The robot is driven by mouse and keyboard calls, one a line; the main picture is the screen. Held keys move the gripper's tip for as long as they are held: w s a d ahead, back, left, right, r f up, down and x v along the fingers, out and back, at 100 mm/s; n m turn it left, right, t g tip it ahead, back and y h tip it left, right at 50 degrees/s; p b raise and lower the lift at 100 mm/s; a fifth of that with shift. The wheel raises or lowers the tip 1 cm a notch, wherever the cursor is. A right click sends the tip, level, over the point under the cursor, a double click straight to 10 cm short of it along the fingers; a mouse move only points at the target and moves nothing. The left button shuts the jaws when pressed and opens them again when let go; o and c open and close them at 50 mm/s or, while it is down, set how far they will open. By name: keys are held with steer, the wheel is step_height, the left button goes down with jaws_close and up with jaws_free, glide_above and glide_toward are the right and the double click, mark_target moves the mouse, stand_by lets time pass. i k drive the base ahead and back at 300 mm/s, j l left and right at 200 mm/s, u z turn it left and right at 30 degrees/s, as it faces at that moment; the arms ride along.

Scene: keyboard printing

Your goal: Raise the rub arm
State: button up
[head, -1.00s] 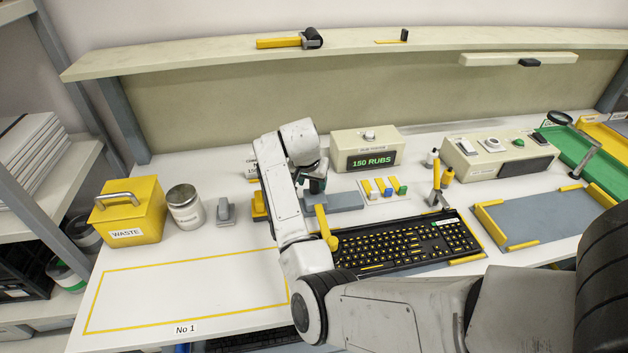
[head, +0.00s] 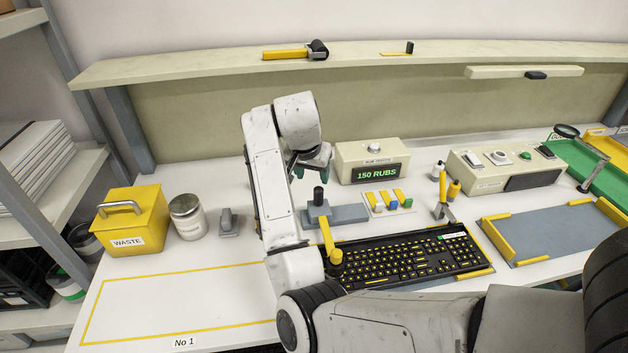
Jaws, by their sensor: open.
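The rub arm (head: 327,235) is a yellow bar with a rounded end over the left edge of the black keyboard (head: 400,258). It reaches forward from a grey base (head: 349,214) where a dark upright knob (head: 319,193) stands. My gripper (head: 310,172) hangs just above this knob, with dark green fingertips apart and nothing between them. The fingers look clear of the knob, though the exact gap is hard to judge. The rub tester box (head: 371,161) behind reads "150 RUBS".
A yellow waste box (head: 131,222), a jar (head: 188,216) and a grey block (head: 228,222) stand left. Small coloured pieces (head: 387,201) and yellow-handled tools (head: 446,195) stand right of the base. The yellow-outlined area (head: 180,300) is bare. A shelf (head: 200,67) runs above.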

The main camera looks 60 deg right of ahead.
mark_target(336, 263)
steer(key=z, duration=1.4)
steer(key=k, duration=1)
